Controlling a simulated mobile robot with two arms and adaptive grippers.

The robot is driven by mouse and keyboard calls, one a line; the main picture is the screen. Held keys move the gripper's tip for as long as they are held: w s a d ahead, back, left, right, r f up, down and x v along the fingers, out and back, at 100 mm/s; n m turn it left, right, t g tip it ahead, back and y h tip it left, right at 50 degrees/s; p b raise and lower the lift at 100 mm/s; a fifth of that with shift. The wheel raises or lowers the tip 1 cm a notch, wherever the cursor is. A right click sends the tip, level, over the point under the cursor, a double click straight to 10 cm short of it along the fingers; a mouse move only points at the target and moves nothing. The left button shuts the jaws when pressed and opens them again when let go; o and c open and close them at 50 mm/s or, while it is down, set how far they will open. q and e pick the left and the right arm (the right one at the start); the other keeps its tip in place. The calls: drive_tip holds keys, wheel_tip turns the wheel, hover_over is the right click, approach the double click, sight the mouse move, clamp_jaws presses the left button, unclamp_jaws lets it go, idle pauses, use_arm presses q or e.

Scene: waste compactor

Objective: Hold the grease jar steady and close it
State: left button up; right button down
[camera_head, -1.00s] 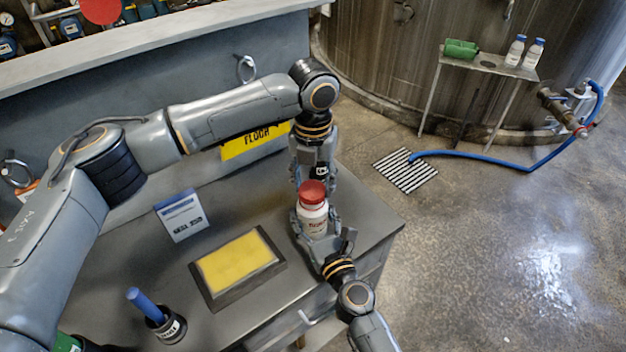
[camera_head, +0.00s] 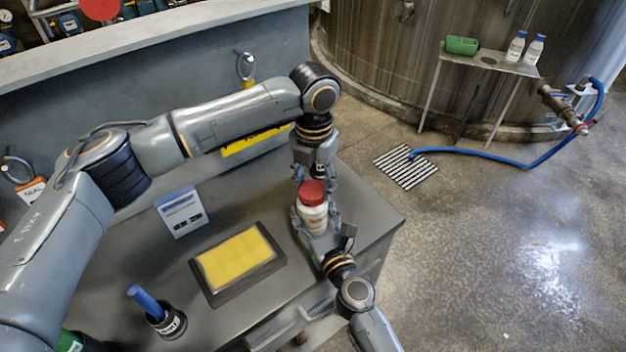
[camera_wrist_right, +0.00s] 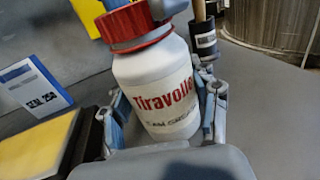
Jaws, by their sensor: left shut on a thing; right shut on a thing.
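The grease jar (camera_head: 313,216) is white with red lettering and stands upright near the right end of the grey bench. It fills the middle of the right wrist view (camera_wrist_right: 158,88). Its red lid (camera_head: 312,192) sits on the jar's mouth; whether it is fully seated I cannot tell. My left gripper (camera_head: 314,184) comes down from above and is shut on the lid, with a grey finger across the lid's side in the wrist view. My right gripper (camera_head: 318,224) is shut around the jar's body from the front, one finger on each side (camera_wrist_right: 165,115).
A yellow pad in a dark tray (camera_head: 276,266), a blue-and-white card (camera_head: 181,212) and a blue-handled tool in a black cup (camera_head: 170,327) stand left of the jar. The bench's right edge is close. Bottles (camera_head: 516,47) stand on a distant stand.

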use_arm(q)
drive_tip(key=m, duration=0.4)
drive_tip(key=shift+d, duration=0.1)
drive_tip(key=o, duration=0.8)
drive_tip(key=shift+r, duration=2.3)
drive_tip(key=shift+c, duration=0.2)
